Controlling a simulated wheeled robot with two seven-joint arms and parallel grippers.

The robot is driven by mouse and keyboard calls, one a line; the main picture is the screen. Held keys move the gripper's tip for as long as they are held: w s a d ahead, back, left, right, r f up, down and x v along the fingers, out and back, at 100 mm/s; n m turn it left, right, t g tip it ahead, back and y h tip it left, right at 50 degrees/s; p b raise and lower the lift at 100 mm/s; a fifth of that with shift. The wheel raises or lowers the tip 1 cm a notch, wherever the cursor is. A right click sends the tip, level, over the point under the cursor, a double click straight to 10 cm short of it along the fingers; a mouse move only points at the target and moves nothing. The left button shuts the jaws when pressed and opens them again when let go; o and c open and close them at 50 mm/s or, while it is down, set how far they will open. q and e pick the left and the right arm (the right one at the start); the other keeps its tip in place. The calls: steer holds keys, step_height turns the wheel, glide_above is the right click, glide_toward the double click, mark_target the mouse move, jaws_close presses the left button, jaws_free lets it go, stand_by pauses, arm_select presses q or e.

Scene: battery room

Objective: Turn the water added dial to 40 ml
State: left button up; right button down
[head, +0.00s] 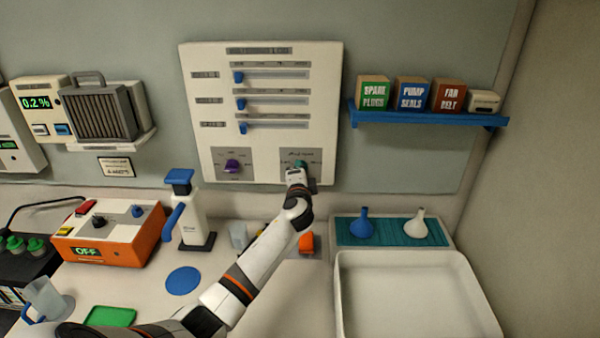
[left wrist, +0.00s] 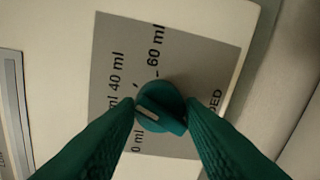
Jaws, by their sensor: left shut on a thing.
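The teal water added dial (head: 301,163) is on a grey plate at the lower right of the white wall panel (head: 325,130). My left gripper (head: 297,171) reaches it from below and partly covers it. In the left wrist view the dial (left wrist: 162,100) sits between my two teal fingers (left wrist: 164,112), which are shut on it. The grey label plate (left wrist: 195,55) shows 40 ml, 60 ml and a partly hidden "0 ml" label. The dial's white mark is on its left side, near the 40 ml and lower labels; its exact reading is unclear.
A purple dial (head: 232,166) is left on the same panel, below three blue sliders (head: 241,103). A blue shelf (head: 425,117) with boxes is at right. Below are a blue-and-white dispenser (head: 188,215), an orange device (head: 120,240) and a white tray (head: 345,290).

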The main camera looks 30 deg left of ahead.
arm_select(q)
steer(key=shift+m, duration=0.3)
stand_by(0.4)
steer(key=o, duration=1)
steer(key=b+v, duration=0.2)
steer(key=v, duration=1)
